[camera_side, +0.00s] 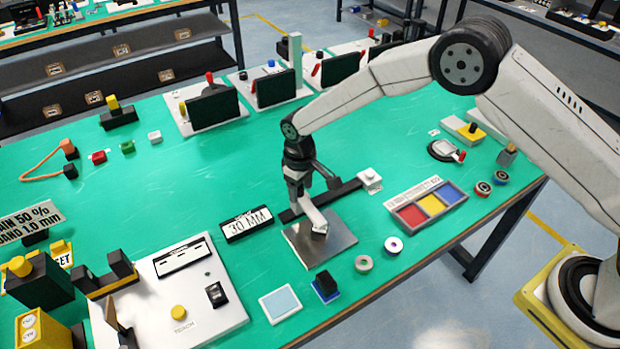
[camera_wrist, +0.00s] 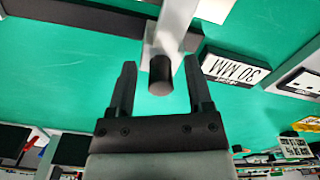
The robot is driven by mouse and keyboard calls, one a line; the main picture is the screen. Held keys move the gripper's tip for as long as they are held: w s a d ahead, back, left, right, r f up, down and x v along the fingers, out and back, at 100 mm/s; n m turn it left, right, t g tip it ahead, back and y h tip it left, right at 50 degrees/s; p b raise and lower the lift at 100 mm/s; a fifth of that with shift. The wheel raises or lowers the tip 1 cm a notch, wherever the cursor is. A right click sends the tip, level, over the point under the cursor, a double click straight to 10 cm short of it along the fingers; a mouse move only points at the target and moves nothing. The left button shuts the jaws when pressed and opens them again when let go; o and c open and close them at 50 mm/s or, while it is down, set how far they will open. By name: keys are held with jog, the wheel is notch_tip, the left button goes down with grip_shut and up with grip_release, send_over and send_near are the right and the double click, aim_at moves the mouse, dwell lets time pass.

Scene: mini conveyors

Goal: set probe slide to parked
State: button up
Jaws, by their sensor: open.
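The probe slide appears to be a pale bar (camera_side: 312,214) crossing a black rail (camera_side: 347,188), above a grey metal plate (camera_side: 334,239). In the wrist view the pale bar (camera_wrist: 178,22) runs down from the top, with a dark grey cylinder (camera_wrist: 160,76) at it. My gripper (camera_wrist: 160,78) is open, one black finger on each side of the cylinder, with visible gaps. In the side view my gripper (camera_side: 302,190) is over the rail's left part, near the bar; its fingertips are hard to make out there. Whether it touches the bar cannot be told.
A "30 MM" sign (camera_side: 247,224) stands left of the plate. A white block (camera_side: 370,180) is at the rail's right end. A tray with red, yellow and blue sections (camera_side: 428,203) lies to the right. Rings (camera_side: 364,263) lie in front.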

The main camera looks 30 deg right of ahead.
grip_shut()
dwell(1.4)
